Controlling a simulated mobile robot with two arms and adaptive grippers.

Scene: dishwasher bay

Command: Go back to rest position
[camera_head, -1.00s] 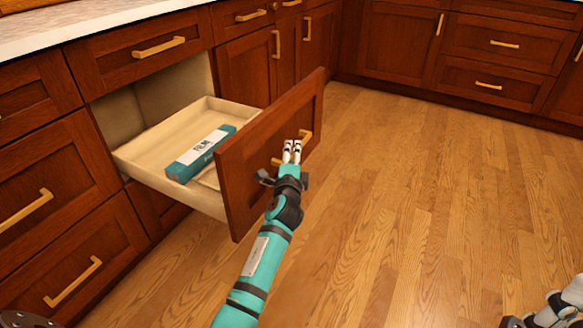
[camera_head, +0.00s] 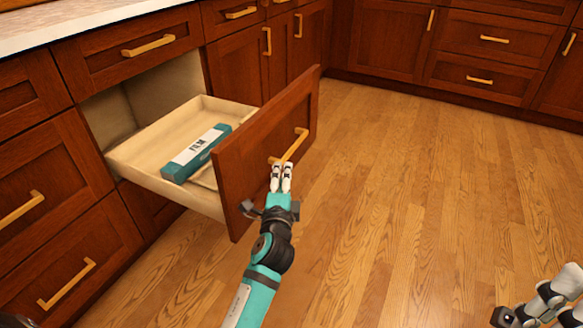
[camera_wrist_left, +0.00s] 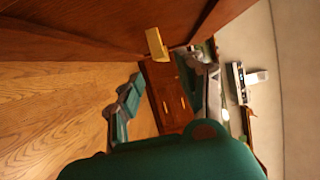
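My left gripper (camera_head: 281,170) is in front of the open drawer's front panel (camera_head: 265,150), just below and beside its gold handle (camera_head: 290,147). Its two white-tipped fingers lie close together with nothing seen between them. It looks shut and clear of the handle, though the gap is hard to judge. My right gripper (camera_head: 548,300) is at the bottom right corner, partly cut off. How far its fingers are apart is unclear. In the left wrist view, a teal part of my arm fills the bottom and no fingertips show.
The drawer (camera_head: 140,176) is pulled out and holds a teal and white film box (camera_head: 196,153). Closed wooden cabinets (camera_head: 475,60) line the back and left. A pale countertop (camera_head: 80,18) is at the top left. The wooden floor (camera_head: 400,200) to the right is clear.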

